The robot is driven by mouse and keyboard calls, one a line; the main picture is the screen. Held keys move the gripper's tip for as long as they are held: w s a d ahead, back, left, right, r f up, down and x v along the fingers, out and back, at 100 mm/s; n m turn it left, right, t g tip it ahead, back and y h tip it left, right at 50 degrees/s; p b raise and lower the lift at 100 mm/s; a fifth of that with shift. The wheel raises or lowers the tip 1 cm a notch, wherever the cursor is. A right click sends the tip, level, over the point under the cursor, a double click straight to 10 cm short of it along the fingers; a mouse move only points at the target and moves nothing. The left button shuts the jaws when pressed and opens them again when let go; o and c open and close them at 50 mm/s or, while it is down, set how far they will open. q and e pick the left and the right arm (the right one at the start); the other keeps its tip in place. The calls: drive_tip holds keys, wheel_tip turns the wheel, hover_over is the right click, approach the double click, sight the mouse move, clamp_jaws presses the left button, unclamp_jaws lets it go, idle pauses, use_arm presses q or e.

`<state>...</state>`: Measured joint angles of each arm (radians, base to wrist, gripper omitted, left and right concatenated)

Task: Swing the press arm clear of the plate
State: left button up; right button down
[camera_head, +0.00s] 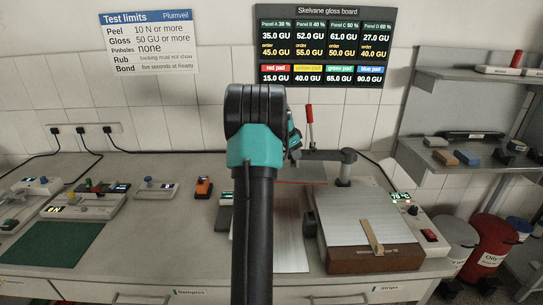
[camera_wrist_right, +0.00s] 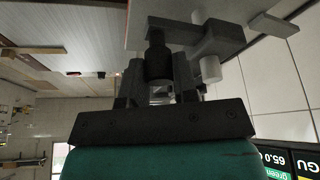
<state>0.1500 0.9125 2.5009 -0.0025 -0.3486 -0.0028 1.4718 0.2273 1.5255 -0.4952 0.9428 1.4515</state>
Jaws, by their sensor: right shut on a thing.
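The press stands at right of centre in the head view. Its bare metal plate (camera_head: 347,220) lies on a brown block. The dark press arm (camera_head: 325,155) reaches left from a post (camera_head: 345,170) at the plate's back, and its left end is partly hidden by my right arm. My right gripper (camera_head: 295,142) is at that end, its fingers mostly hidden there. In the right wrist view my right gripper (camera_wrist_right: 158,88) is shut on a dark round knob (camera_wrist_right: 159,52) at the end of the press arm (camera_wrist_right: 187,32). My left gripper is out of view.
A lever with a red handle (camera_head: 310,114) stands upright behind my right gripper. A wooden strip (camera_head: 373,238) lies on the plate's front. A lit readout box (camera_head: 420,225) is right of the press. A green mat (camera_head: 45,244) lies at front left.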

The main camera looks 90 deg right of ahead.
drive_tip(key=shift+d, duration=0.2)
drive_tip(key=c, duration=0.9)
unclamp_jaws()
drive_tip(key=v, duration=1.7)
drive_tip(key=shift+r, duration=0.2)
